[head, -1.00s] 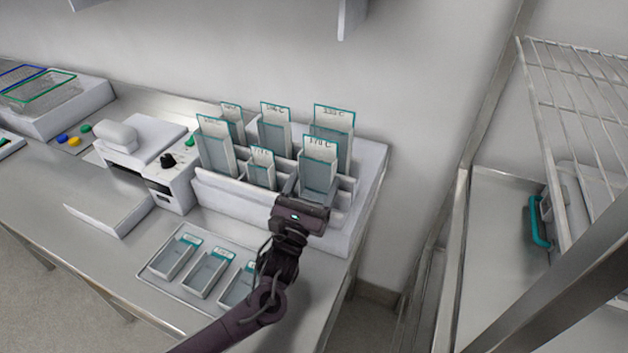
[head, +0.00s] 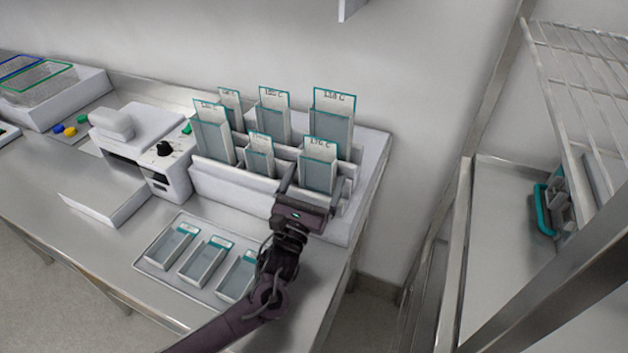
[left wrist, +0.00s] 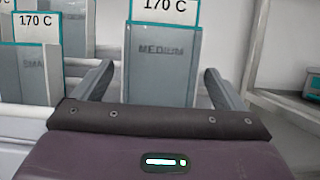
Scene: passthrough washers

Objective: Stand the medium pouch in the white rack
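The medium pouch (head: 318,174), grey with a white, teal-edged 170 C label, stands upright in the front right of the white rack (head: 225,187). In the left wrist view the pouch (left wrist: 160,75) faces me and reads MEDIUM. My left gripper (head: 314,180) is open at it, one finger on each side. The wrist view shows a gap between each finger and the pouch. The pouch's lower end is hidden by the gripper and rack. My right gripper is not in view.
Several other labelled pouches stand in the rack, including a small one (head: 260,160) just left. A tray (head: 160,268) with three lying pouches is in front. A white device (head: 160,165) stands left. A wire shelf (head: 580,90) is at right.

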